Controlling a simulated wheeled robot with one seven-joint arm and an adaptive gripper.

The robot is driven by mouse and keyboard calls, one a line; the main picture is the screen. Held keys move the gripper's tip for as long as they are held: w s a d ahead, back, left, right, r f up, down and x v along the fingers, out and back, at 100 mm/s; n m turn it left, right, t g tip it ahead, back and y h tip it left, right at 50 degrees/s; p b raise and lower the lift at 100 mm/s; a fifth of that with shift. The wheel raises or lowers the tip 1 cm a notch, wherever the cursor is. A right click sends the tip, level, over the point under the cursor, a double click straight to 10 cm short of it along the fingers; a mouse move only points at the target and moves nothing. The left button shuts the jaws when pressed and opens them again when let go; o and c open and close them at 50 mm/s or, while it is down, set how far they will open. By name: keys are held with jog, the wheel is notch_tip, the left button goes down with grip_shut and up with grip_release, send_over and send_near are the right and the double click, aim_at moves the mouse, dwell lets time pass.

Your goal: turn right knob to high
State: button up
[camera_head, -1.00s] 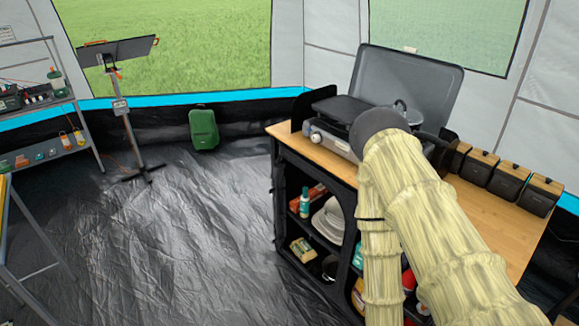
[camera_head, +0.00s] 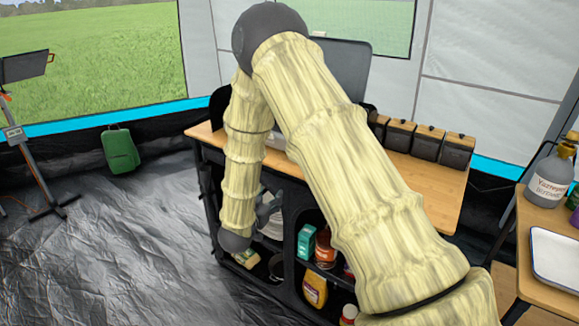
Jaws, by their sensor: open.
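The stove stands on the wooden counter of the black shelf unit. Only its raised grey lid (camera_head: 347,68) shows clearly, behind my arm. My arm covers most of the stove body, and the right knob is hidden. My arm rises to a dark elbow and bends down in front of the counter.
The wooden counter (camera_head: 420,190) is bare on the right, with several dark canisters (camera_head: 428,142) along its back. Shelves below hold bottles and boxes. A side table with a grey bottle (camera_head: 548,178) and white tray (camera_head: 556,258) stands right.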

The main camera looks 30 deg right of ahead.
jog(key=w+d+r+m+g+h+b, duration=0.1)
jog(key=w+d+r+m+g+h, duration=0.2)
jog(key=r, duration=0.6)
jog(key=shift+m+t+h, duration=0.3)
jog(key=shift+m+h, duration=0.2)
jog(key=shift+m, duration=0.2)
jog(key=x, duration=1)
jog(key=shift+s+d+f+p, duration=0.2)
jog(key=shift+s+d+p, duration=0.05)
jog(key=shift+s+p, duration=0.1)
jog(key=c, duration=1)
